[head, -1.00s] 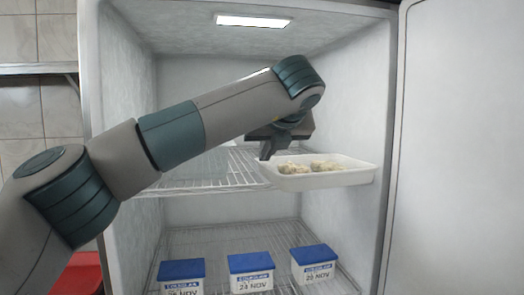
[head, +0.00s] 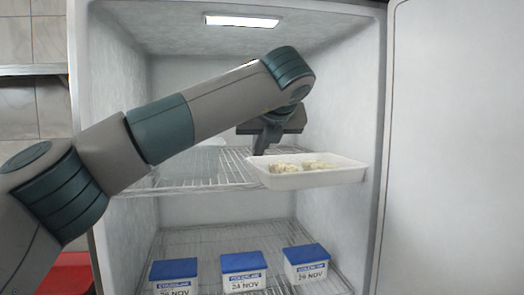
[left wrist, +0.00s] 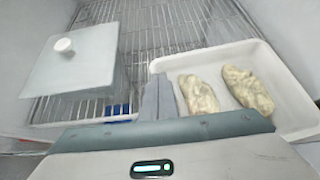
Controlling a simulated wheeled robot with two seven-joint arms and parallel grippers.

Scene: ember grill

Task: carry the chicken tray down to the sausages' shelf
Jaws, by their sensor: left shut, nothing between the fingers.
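The chicken tray (head: 310,180) is a shallow white tray with pale pieces of chicken (head: 300,167) in it. It sits at the front right of the upper wire shelf. In the left wrist view the tray (left wrist: 258,50) holds two pieces. My left gripper (head: 261,148) points down at the tray's left end, its fingers shut and empty. In the left wrist view the shut fingers (left wrist: 157,97) show beside the tray's left wall; I cannot tell whether they touch it. The sausages are not recognisable in these frames. My right gripper is not in view.
A pale lidded container (left wrist: 75,60) with a knob stands on the upper shelf left of the tray. Several blue-lidded tubs (head: 244,272) with date labels stand on the lower shelf (head: 225,240). The open door (head: 455,150) is at the right.

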